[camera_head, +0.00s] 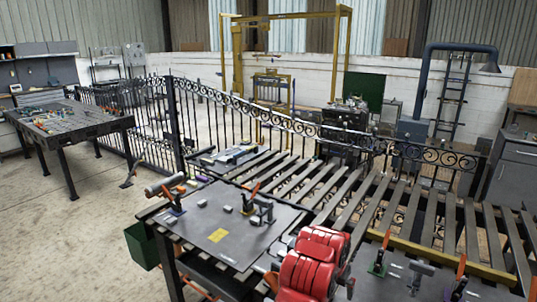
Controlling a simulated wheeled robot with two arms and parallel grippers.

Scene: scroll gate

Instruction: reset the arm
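Neither of my grippers shows in the head view, and I cannot make out either arm. A black wrought-iron scroll gate (179,125) runs across the middle behind the workbench. A grey metal work plate (215,220) lies in front of it, with small clamps, blocks and a yellow label on top. Slatted dark metal bars (330,190) stretch between the plate and the gate.
A red rounded machine-like thing (310,265) stands at the bottom centre. A green bin (141,245) hangs at the bench's left side. Another work table (70,122) stands at left. A yellow frame (238,55) stands behind. Open concrete floor (90,225) lies at front left.

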